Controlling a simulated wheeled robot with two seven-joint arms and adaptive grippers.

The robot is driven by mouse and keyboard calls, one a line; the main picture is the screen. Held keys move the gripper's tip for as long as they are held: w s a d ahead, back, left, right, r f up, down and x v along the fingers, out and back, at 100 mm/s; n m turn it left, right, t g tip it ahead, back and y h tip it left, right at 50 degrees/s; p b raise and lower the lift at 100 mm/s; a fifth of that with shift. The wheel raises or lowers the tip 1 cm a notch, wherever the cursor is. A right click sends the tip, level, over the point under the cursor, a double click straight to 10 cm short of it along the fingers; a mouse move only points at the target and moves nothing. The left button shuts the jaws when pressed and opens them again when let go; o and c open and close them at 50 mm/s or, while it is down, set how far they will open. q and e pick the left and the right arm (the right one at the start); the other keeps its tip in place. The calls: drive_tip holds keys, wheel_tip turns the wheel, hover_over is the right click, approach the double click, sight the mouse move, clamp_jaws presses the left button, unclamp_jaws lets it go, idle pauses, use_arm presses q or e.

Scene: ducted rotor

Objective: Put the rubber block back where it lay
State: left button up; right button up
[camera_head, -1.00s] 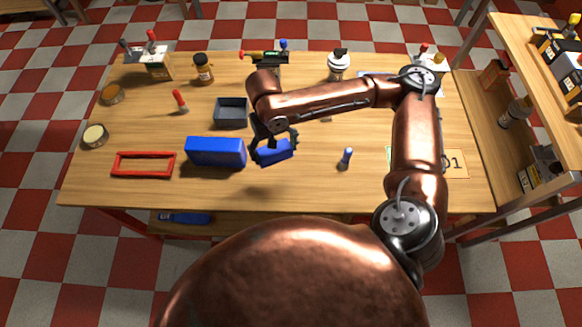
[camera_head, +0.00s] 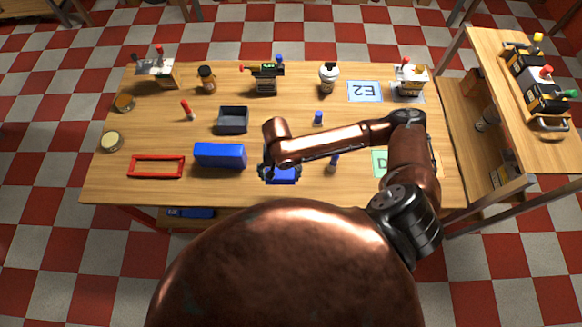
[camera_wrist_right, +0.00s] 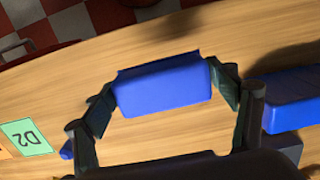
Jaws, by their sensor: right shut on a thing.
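The rubber block is a small blue block (camera_head: 282,176); it also shows in the right wrist view (camera_wrist_right: 165,88). My right gripper (camera_head: 280,172) is shut on it, with a dark finger at each end of the block. In the head view the block is over the front part of the table, right of a larger blue block (camera_head: 220,155) and apart from it. I cannot tell whether its underside touches the wood. My left gripper is not in view.
A red frame (camera_head: 156,167) lies at the table's front left. A dark grey tray (camera_head: 233,121) stands behind the larger blue block. The table's front edge is close.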

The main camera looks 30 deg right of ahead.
drive_tip(key=w+d+f, duration=0.1)
drive_tip(key=d+f, duration=0.1)
drive_tip(key=w+d+f, duration=0.2)
drive_tip(key=f, duration=0.1)
drive_tip(key=w+d+f, duration=0.2)
drive_tip(key=d, duration=0.1)
drive_tip(key=shift+f, duration=1.8)
drive_tip(key=shift+f, duration=0.1)
drive_tip(key=o, duration=1)
drive_tip(key=shift+d, duration=0.1)
drive_tip(key=shift+o, duration=0.5)
wheel_tip(320, 180, up, 12)
drive_tip(key=shift+w+d, duration=0.2)
drive_tip(key=shift+w, duration=0.2)
